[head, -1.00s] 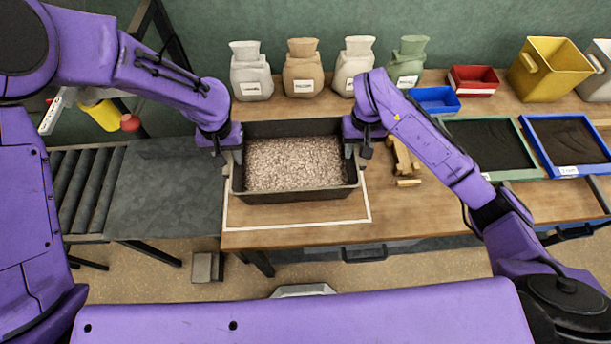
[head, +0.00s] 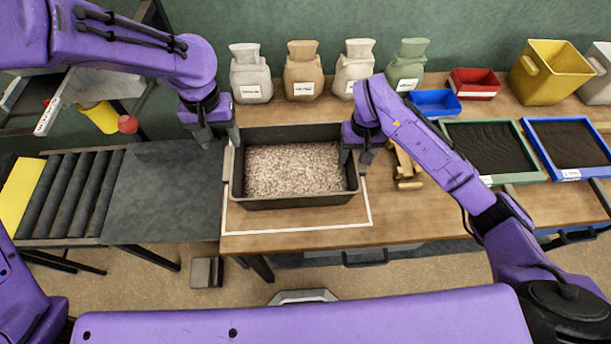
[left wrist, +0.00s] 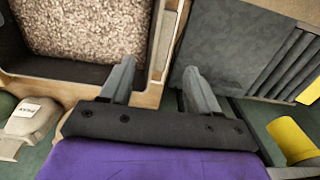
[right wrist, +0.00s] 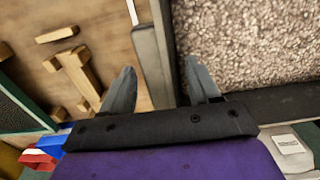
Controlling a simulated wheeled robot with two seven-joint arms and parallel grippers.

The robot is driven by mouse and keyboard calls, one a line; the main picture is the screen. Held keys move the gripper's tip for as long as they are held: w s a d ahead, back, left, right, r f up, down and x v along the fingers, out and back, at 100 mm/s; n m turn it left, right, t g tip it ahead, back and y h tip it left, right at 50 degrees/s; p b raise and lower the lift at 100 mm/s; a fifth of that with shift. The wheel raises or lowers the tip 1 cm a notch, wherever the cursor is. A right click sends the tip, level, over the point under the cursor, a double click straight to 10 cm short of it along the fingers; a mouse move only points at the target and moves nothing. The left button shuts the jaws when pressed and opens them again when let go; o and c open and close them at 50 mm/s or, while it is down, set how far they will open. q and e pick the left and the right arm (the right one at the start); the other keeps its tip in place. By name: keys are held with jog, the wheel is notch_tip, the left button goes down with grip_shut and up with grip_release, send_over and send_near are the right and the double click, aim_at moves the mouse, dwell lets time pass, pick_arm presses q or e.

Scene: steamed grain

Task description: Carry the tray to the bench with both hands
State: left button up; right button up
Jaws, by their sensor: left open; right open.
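A dark rectangular tray (head: 300,201) full of pale grain (head: 293,168) sits flat on the wooden bench (head: 420,225), mostly inside a white outline (head: 300,228). My left gripper (head: 219,136) is open and empty near the tray's back left corner; the left wrist view (left wrist: 158,85) shows its fingers apart with the tray's side wall beyond them. My right gripper (head: 357,163) is open at the tray's right side. In the right wrist view (right wrist: 160,83), the handle bar (right wrist: 152,65) lies between its fingers, without a visible grip.
A roller conveyor (head: 75,195) with a dark flat top stands left of the bench. Several sacks (head: 303,72) line the back. Wooden pieces (head: 404,165) lie right of the tray, then soil trays (head: 487,147) and bins (head: 548,72). The bench front is clear.

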jog(key=shift+w+r, duration=0.1)
jog(key=shift+r, duration=0.25)
pick_arm(q)
notch_tip(320, 180, up, 2)
jog(key=shift+r, duration=0.1)
pick_arm(e)
notch_tip(320, 180, up, 11)
jog(key=shift+r, duration=0.15)
